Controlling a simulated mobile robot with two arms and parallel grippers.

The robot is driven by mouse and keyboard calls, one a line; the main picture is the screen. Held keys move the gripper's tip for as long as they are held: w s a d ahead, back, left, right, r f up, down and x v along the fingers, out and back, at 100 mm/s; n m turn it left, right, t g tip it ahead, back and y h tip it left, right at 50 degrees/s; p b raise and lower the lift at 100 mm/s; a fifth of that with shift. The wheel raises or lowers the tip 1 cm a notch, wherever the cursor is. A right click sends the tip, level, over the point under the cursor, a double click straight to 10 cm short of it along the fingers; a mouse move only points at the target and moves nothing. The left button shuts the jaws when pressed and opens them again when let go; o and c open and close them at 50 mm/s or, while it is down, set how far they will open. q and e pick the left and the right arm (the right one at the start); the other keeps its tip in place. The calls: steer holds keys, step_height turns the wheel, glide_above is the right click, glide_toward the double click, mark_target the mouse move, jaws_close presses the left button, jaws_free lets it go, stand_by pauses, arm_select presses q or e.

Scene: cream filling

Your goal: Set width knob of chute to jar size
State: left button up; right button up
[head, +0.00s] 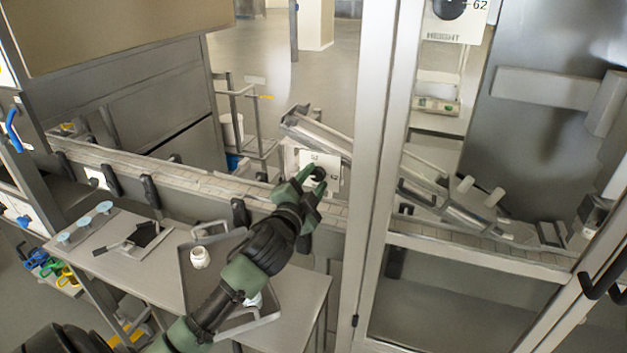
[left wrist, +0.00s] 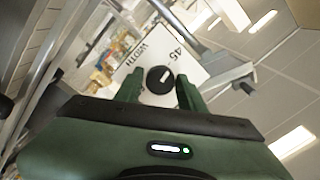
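The width knob (left wrist: 160,79) is a round black dial with a white mark, on a white plate (left wrist: 190,68) reading "WIDTH" and "45". Its mark points roughly towards the 45 side. In the head view the plate (head: 331,160) is below the chute (head: 325,138), and the knob (head: 319,173) is partly covered by my gripper. My left gripper (head: 312,182) is open, its green fingers on either side of the knob in the left wrist view (left wrist: 159,92); contact cannot be told. A white jar (head: 200,257) stands on the tray (head: 190,290). My right gripper is out of view.
A conveyor (head: 200,183) with black brackets runs behind the side table (head: 150,270). A pale upright post (head: 372,170) stands just right of my gripper. A height dial plate (head: 457,28) is at the upper right. A second white item (head: 255,300) is partly hidden by my arm.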

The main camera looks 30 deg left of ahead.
arm_select(q)
steer(key=shift+o, duration=0.9)
steer(key=b+v, duration=0.1)
steer(key=v, duration=0.6)
steer(key=shift+s+b, duration=0.35)
steer(key=shift+s, duration=0.05)
